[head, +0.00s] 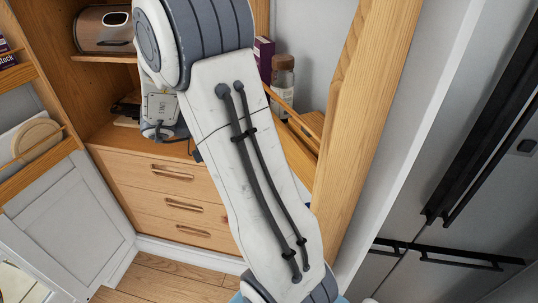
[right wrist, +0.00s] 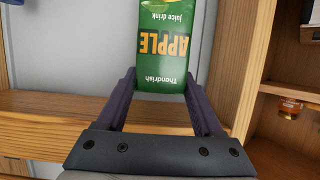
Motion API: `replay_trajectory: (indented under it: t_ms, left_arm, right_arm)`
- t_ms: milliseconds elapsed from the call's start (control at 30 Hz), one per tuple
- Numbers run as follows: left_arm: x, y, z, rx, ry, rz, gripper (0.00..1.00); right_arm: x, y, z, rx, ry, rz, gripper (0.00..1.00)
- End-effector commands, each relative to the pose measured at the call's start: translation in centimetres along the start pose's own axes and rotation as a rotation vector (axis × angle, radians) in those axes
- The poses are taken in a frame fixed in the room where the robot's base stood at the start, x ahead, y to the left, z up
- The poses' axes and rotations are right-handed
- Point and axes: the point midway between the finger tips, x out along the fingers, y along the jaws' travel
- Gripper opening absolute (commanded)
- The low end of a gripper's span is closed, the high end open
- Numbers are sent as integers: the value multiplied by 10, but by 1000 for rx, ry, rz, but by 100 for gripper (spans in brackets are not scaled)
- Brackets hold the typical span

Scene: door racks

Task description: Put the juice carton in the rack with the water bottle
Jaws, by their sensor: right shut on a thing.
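The green apple juice carton (right wrist: 165,45) is between the two fingers of my right gripper (right wrist: 160,80) in the right wrist view, its lettering upside down. The gripper is shut on it. In the head view my right arm crosses the middle, and the carton cannot be made out there. A bottle with a brown cap (head: 283,78) stands in a wooden door rack (head: 292,113) right of the arm; I cannot tell whether it is the water bottle. My left gripper is not in view.
A dark purple box (head: 264,53) stands beside the bottle. The left door has wooden racks, the lower one holding a round board (head: 37,138). A bread bin (head: 104,29) sits on a cabinet shelf above drawers (head: 172,175). A thick wooden door edge (head: 368,90) stands right of my arm.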

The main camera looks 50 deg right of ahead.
Motion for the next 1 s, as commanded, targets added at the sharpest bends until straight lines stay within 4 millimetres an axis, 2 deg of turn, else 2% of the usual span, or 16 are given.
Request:
replay_trajectory:
  t_ms: [100, 300, 500, 667, 833, 900, 1000]
  left_arm:
    - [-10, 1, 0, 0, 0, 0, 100]
    - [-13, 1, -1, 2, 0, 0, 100]
    - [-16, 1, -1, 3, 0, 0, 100]
    - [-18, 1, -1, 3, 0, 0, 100]
    - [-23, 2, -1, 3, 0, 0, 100]
    - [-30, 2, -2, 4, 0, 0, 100]
    - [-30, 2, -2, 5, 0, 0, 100]
  right_arm:
    - [22, 1, -12, 0, 3, 5, 0]
    - [35, 0, 30, -10, 4, 0, 0]
    - [46, 0, 61, -5, 3, 0, 0]
    - [50, -1, 72, -3, 2, -1, 0]
    - [58, 0, 95, -6, 3, 1, 0]
    - [61, 0, 95, -4, 3, 0, 0]
    - [64, 0, 98, 0, 2, -1, 0]
